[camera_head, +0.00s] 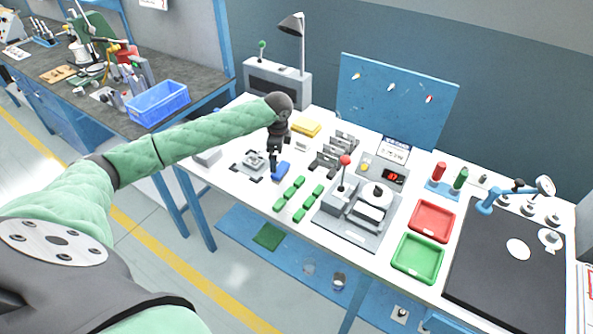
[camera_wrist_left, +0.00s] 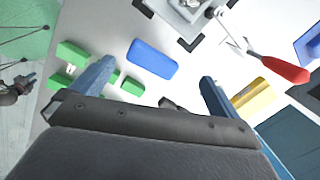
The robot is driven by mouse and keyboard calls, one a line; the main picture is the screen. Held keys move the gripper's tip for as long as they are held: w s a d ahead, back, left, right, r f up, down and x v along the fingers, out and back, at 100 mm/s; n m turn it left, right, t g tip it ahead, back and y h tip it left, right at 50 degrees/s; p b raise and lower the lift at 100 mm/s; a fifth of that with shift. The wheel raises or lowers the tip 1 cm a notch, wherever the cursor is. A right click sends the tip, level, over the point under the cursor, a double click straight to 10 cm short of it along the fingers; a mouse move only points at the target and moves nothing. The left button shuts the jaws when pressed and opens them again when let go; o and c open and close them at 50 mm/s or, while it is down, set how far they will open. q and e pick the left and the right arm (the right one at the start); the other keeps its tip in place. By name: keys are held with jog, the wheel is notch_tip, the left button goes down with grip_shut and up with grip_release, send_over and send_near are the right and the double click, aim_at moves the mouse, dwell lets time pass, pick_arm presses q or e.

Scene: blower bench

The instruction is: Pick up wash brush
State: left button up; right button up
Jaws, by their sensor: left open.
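My left gripper (camera_head: 273,164) hangs over the white bench, open and empty, its blue fingers spread in the wrist view (camera_wrist_left: 155,88). A smooth blue rounded block (camera_head: 282,169) lies flat just beyond the fingertips; in the wrist view (camera_wrist_left: 152,60) it appears untouched. A tool with a red handle and pale thin shaft (camera_wrist_left: 277,68) lies right of it in the wrist view, beside the grey fixture (camera_wrist_left: 190,8). My arm seems to hide this tool in the head view. I cannot tell for sure which is the wash brush. My right gripper is not in view.
Several green blocks (camera_head: 297,190) lie beside the blue block. The grey fixture (camera_head: 254,162) and a yellow item (camera_head: 306,127) are close. A grey machine with a red-knobbed lever (camera_head: 345,161), a red tray (camera_head: 432,221) and a green tray (camera_head: 417,258) stand to the right.

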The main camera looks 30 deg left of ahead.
aim_at(283, 169)
pick_arm(q)
jog(key=shift+d+f+m+g+h, duration=0.15)
jog(key=shift+d+m+h, duration=0.15)
jog(key=shift+d+m, duration=0.25)
jog(key=shift+d+f+m+g+h, duration=0.15)
jog(key=shift+d+m+h, duration=0.2)
jog(key=shift+m, duration=0.3)
jog(key=shift+s+a+m, duration=0.1)
jog(key=shift+s+m, duration=0.1)
jog(key=shift+m, duration=0.3)
jog(key=shift+w+d+f+m, duration=0.15)
jog(key=shift+d+f+m, duration=0.05)
jog(key=shift+m, duration=0.1)
notch_tip(283, 169, down, 2)
jog(key=shift+a+f+p, duration=0.1)
jog(key=shift+p, duration=0.45)
jog(key=f+p, duration=0.1)
jog(key=f, duration=0.1)
jog(key=f+p, duration=0.1)
jog(key=f, duration=0.1)
jog(key=shift+w+p, duration=0.25)
jog(key=shift+p, duration=0.1)
jog(key=shift+f, duration=0.6)
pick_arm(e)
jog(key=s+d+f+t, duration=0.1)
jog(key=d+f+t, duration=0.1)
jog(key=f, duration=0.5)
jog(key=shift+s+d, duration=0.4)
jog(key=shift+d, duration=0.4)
